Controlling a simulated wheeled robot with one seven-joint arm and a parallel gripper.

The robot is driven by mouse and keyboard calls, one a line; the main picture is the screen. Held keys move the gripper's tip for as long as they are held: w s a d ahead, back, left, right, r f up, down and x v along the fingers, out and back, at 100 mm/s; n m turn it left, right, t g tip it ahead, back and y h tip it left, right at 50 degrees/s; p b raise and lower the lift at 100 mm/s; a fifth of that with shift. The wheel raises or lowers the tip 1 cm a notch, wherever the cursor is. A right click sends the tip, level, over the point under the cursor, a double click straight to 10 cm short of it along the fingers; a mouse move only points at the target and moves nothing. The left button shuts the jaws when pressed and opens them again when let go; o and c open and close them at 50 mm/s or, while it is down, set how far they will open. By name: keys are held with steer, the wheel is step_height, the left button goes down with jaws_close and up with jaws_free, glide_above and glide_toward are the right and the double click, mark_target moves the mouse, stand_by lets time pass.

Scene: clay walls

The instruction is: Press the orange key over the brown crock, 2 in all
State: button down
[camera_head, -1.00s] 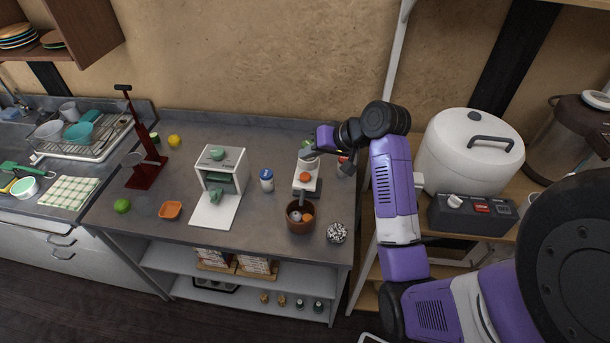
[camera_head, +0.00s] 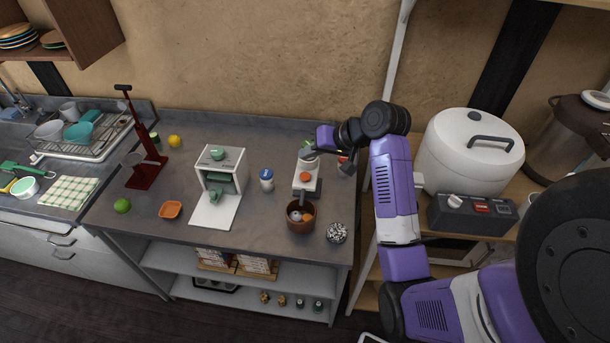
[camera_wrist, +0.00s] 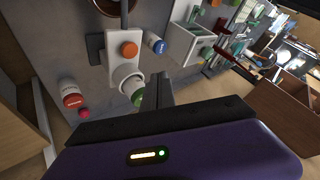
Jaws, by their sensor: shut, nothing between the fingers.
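The orange key (camera_head: 305,177) sits on the front of a white dispenser (camera_head: 308,188) on the grey counter. It also shows in the wrist view (camera_wrist: 129,49), with nothing covering it. The brown crock (camera_head: 292,224) stands in front of the dispenser, below the key, and holds a pale piece and an orange piece. Only the crock's edge shows at the top of the wrist view. My gripper (camera_wrist: 163,80) is shut and empty, behind the key and beside the dispenser's white round top (camera_wrist: 124,80). It is apart from the key. In the head view the fingertips are hard to make out.
A blue-and-white jar (camera_head: 267,180) stands left of the dispenser. A speckled bowl (camera_head: 337,233) is right of the crock. A red-and-white jar (camera_wrist: 72,98) stands close to the dispenser. A white machine with a green knob (camera_head: 217,154) is farther left.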

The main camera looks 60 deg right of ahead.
stand_by(0.8)
steer(key=shift+s+d+f, duration=0.1)
steer(key=shift+d, duration=0.1)
steer(key=r+b, duration=0.4)
steer(key=b, duration=0.2)
steer(key=shift+a, duration=0.2)
steer(key=shift+f, duration=0.2)
steer(key=b, duration=0.8)
glide_above(308, 177)
step_height(308, 177, down, 6)
steer(key=shift+f, duration=1.2)
steer(key=shift+f, duration=0.2)
stand_by(0.5)
